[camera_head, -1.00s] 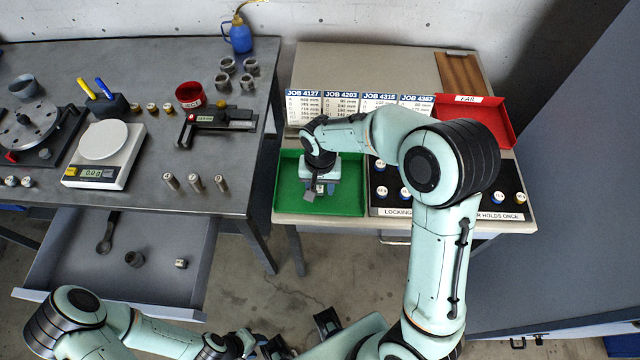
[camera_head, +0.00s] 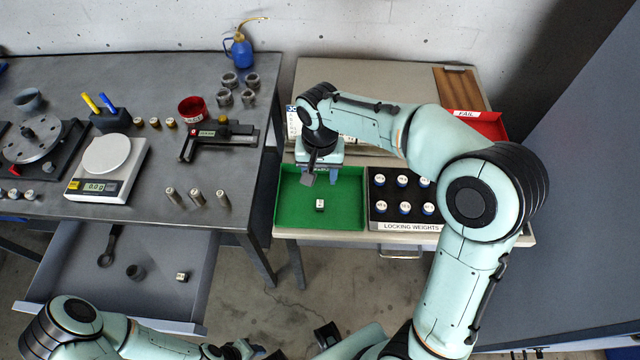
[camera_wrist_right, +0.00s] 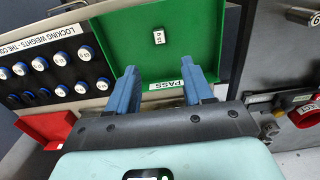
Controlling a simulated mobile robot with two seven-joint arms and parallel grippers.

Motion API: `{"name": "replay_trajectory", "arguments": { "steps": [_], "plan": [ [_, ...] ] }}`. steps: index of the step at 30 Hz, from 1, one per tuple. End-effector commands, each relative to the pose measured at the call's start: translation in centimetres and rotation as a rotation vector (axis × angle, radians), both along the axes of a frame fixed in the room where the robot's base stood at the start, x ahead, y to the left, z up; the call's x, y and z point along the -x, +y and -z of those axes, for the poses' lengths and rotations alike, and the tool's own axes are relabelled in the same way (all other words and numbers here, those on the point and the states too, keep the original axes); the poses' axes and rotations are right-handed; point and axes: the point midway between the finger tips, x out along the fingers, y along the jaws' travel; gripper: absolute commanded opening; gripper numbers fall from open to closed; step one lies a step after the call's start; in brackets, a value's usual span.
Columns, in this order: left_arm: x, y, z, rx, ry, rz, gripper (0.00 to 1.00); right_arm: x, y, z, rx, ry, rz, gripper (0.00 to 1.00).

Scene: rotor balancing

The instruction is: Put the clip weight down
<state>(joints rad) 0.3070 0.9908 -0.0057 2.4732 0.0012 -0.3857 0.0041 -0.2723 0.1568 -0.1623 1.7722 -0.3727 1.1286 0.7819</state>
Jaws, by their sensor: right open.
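The clip weight (camera_head: 320,204), a small pale block with dark marks on top, lies on the floor of the green tray (camera_head: 290,218). It also shows in the right wrist view (camera_wrist_right: 158,37), near the middle of the tray and apart from the fingers. My right gripper (camera_head: 321,179) is over the back part of the tray, open and empty. Its two blue fingers stand apart in the right wrist view (camera_wrist_right: 160,76), with only green tray between them. My left gripper (camera_head: 243,349) is low at the bottom edge, partly seen, and its jaws are unclear.
A black locking weights rack (camera_head: 378,216) stands right of the tray. A red FAIL tray (camera_head: 485,124) is behind my right arm. The left bench holds a scale (camera_head: 107,155), a caliper (camera_head: 222,134) and several metal cylinders. An open drawer (camera_head: 150,255) sits below.

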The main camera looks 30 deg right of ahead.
Motion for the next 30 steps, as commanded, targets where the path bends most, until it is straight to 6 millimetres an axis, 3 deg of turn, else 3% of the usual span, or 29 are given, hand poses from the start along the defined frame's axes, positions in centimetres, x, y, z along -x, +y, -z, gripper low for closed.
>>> {"name": "replay_trajectory", "arguments": {
  "steps": [3,6,10,18,26,30],
  "plan": [
    [1.4,0.0,2.7,0.0,0.017,0.0,0.43,0.2,-0.3,0.5,-0.001,0.002,0.006,0.51],
    [1.9,0.0,3.7,0.0,0.022,0.0,0.43,0.3,-0.3,0.2,0.0,0.002,0.005,0.51],
    [2.0,0.0,4.0,0.0,0.024,-0.001,0.43,0.3,-0.3,1.1,0.001,0.006,0.002,0.51],
    [2.2,0.0,4.6,0.0,0.025,0.0,0.43,0.3,-0.2,6.1,0.002,0.005,0.001,0.51],
    [2.2,0.0,4.7,0.0,0.026,0.0,0.43,0.2,-0.2,8.2,0.001,0.003,0.003,0.51],
    [2.2,0.0,4.8,0.0,0.026,0.0,0.43,0.1,-0.1,10.2,0.002,0.005,0.002,0.51]
  ]
}}
